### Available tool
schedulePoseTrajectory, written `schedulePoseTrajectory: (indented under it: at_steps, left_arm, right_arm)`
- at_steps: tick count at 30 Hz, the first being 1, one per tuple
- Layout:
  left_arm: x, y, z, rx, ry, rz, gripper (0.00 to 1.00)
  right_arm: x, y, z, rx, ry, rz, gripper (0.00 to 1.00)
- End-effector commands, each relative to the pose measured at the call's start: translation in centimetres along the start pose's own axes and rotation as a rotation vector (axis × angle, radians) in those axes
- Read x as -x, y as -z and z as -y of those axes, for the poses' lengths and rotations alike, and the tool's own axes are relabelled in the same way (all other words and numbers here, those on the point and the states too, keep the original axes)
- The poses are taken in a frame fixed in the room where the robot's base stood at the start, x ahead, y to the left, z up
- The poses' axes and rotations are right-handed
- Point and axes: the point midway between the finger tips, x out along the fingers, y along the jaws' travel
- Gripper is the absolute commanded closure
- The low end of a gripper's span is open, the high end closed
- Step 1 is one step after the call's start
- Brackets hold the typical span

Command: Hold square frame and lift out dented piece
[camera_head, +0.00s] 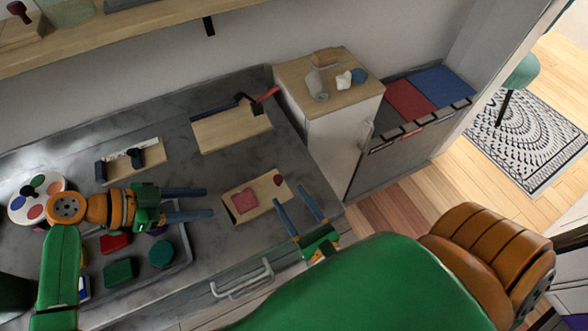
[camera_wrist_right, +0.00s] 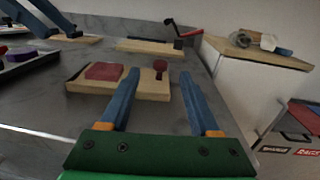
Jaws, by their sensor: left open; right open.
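A light wooden board (camera_head: 262,198) lies on the grey counter near its front edge. A pink square piece (camera_head: 244,201) sits on its left part, and a dark red round knob (camera_head: 278,180) is at its right end. The right wrist view shows the same board (camera_wrist_right: 150,88), pink square (camera_wrist_right: 104,71) and knob (camera_wrist_right: 160,67). I cannot make out a dent or a separate frame. My left gripper (camera_head: 210,202) is open and empty, left of the board. My right gripper (camera_head: 290,194) is open and empty, at the board's front right, with its fingers pointing toward it.
A grey tray (camera_head: 185,255) with several coloured blocks lies at the front left. A round palette (camera_head: 38,198) is at the far left. Two other wooden boards (camera_head: 230,130) (camera_head: 128,160) lie behind. A white cabinet (camera_head: 335,130) stands to the right.

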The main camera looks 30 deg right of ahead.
Motion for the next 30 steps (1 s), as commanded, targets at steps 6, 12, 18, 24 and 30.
schedulePoseTrajectory:
  at_steps: [6,12,18,24,30]
  left_arm:
    - [0.0,0.0,0.0,0.0,0.0,0.0,0.5]
    - [0.0,0.0,0.0,0.0,0.0,0.0,0.5]
    - [0.0,0.0,0.0,0.0,0.0,0.0,0.5]
    - [0.0,0.0,0.0,0.0,0.0,0.0,0.5]
    - [0.0,0.0,0.0,0.0,0.0,0.0,0.5]
  right_arm:
    - [-3.5,-0.1,0.5,-0.036,0.01,-0.007,0.37]
    - [-6.6,0.0,0.5,-0.034,0.009,-0.009,0.37]
    - [-7.3,0.1,0.5,-0.032,0.008,-0.011,0.37]
    - [-7.2,0.1,0.5,-0.031,0.008,-0.011,0.59]
    - [-7.2,0.1,0.5,-0.031,0.008,-0.011,1.0]
